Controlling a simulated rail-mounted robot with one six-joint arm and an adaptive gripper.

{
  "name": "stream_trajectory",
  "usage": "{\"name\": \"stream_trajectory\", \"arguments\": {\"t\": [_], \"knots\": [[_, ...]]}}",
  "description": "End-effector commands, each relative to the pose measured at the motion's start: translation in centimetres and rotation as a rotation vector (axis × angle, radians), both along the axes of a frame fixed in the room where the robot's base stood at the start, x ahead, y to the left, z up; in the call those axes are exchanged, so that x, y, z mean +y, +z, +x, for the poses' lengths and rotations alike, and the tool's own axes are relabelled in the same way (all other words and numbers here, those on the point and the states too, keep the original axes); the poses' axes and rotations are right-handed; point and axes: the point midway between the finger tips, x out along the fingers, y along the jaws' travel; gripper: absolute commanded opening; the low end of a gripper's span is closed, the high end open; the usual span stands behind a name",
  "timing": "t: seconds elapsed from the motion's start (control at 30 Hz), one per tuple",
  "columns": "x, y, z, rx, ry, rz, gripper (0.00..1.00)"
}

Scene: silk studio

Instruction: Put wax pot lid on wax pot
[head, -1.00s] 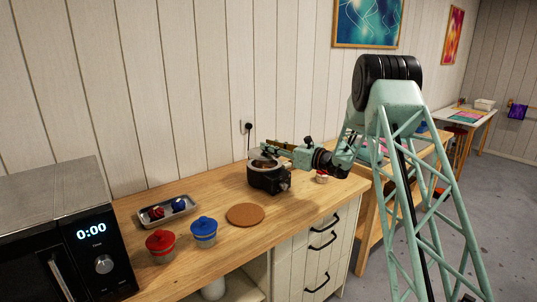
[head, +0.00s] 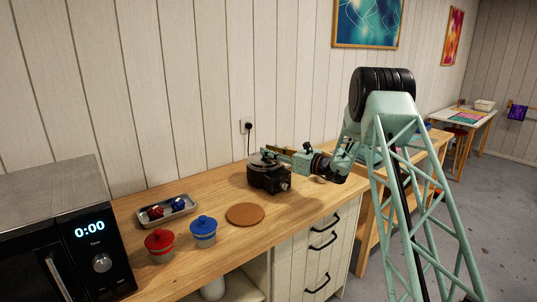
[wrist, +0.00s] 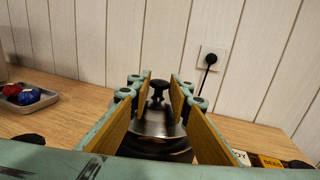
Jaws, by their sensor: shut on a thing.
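The wax pot (head: 268,182) is a black pot on the wooden counter, below my gripper. My gripper (head: 270,153) reaches in from the right, low over the pot's top. In the wrist view, my gripper (wrist: 159,84) has its yellow-padded fingers on either side of the black knob of the wax pot lid (wrist: 157,126) and is shut on it. The lid is shiny metal and looks about level. In the head view, the grey lid (head: 259,160) covers the pot's opening. Whether its rim is fully seated is hard to tell; the fingers hide part of it.
A round cork mat (head: 245,214), red jar (head: 160,245) and blue jar (head: 203,232) stand left of the pot. Behind them is a metal tray (head: 181,216) with small red and blue items. A microwave (head: 60,230) fills the left end. A wall socket (wrist: 213,58) with a cord is behind.

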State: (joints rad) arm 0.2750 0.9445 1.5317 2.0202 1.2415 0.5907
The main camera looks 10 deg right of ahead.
Motion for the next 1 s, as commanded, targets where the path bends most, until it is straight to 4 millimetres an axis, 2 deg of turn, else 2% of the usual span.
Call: {"name": "stream_trajectory", "arguments": {"t": [1.0], "knots": [[0.0, -1.4, 0.0, -0.001, 0.0, 0.0, 0.07]]}}
